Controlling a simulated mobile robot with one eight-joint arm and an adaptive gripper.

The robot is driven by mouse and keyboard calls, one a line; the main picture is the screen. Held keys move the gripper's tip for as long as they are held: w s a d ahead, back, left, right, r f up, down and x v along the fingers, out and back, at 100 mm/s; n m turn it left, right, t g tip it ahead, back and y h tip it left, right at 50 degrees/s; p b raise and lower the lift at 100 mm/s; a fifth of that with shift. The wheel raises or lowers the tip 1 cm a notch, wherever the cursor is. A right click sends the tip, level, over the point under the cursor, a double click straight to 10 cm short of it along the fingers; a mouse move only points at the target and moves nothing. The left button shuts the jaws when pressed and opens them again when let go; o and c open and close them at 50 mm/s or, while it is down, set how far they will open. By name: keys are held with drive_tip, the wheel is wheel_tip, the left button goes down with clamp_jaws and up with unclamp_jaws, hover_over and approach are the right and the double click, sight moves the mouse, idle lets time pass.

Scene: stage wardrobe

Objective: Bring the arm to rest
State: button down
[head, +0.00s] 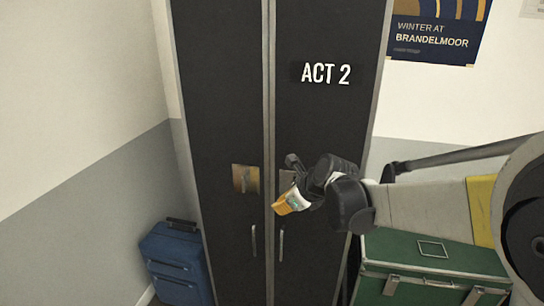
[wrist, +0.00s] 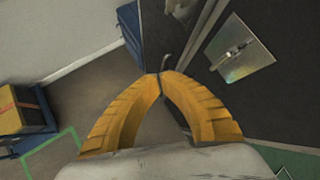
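My gripper (head: 284,207) is in front of the tall black wardrobe case (head: 222,120), near the middle seam and above the door handles (head: 281,243). In the wrist view, my gripper's orange fingers (wrist: 159,75) curve inward and their tips meet, with no object visible between them. A thin grey bar (wrist: 167,60) shows just beyond the tips; I cannot tell whether they touch it. My arm reaches in from the right in the head view.
A blue suitcase (head: 175,262) stands left of the wardrobe. A green trunk (head: 430,262) is at right, below my arm. A metal plate (wrist: 240,50) is on the wardrobe. A blue crate (wrist: 30,138) with a box (wrist: 18,108) stands on the floor at left.

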drive_tip(key=s+d+n+h, duration=0.1)
drive_tip(key=s+d+n, duration=0.4)
drive_tip(key=s+n, duration=0.3)
drive_tip(key=s+d+f+n+h+b, duration=0.1)
drive_tip(key=s+d+n+h, duration=0.1)
drive_tip(key=s+d+n, duration=0.3)
drive_tip(key=s+d+n+h+b, duration=0.1)
drive_tip(key=s+d+n+h, duration=0.1)
drive_tip(key=s+d+n, duration=0.4)
drive_tip(key=shift+s+f+n, duration=0.2)
drive_tip(key=shift+s+n, duration=2.7)
drive_tip(key=shift+s, duration=2.3)
drive_tip(key=shift+d, duration=0.1)
